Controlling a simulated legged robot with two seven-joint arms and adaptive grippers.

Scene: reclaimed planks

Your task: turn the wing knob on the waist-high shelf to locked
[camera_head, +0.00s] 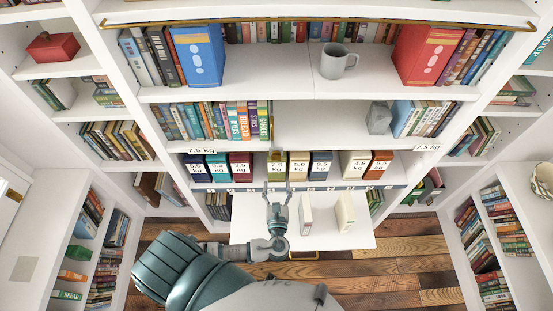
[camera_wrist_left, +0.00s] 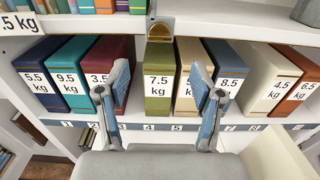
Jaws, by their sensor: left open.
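A brass rounded piece on a small grey plate (camera_wrist_left: 160,29) sits at the front edge of the shelf board above the weight-labelled boxes; it also shows small in the head view (camera_head: 275,156). It may be the wing knob, but I cannot make out wings or a lock mark. My left gripper (camera_head: 277,188) is open and empty, reaching toward the row of boxes. In the left wrist view its fingers (camera_wrist_left: 163,88) stand apart on either side of the olive 7.5 kg box (camera_wrist_left: 158,75), below the brass piece. My right gripper is not in view.
Several labelled boxes stand in a row, including a red 3.5 kg box (camera_wrist_left: 103,68) and a blue 8.5 kg box (camera_wrist_left: 228,75). A numbered strip (camera_head: 330,187) runs below them. A white board (camera_head: 262,232) juts out lower down, carrying two pale boxes (camera_head: 344,212).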

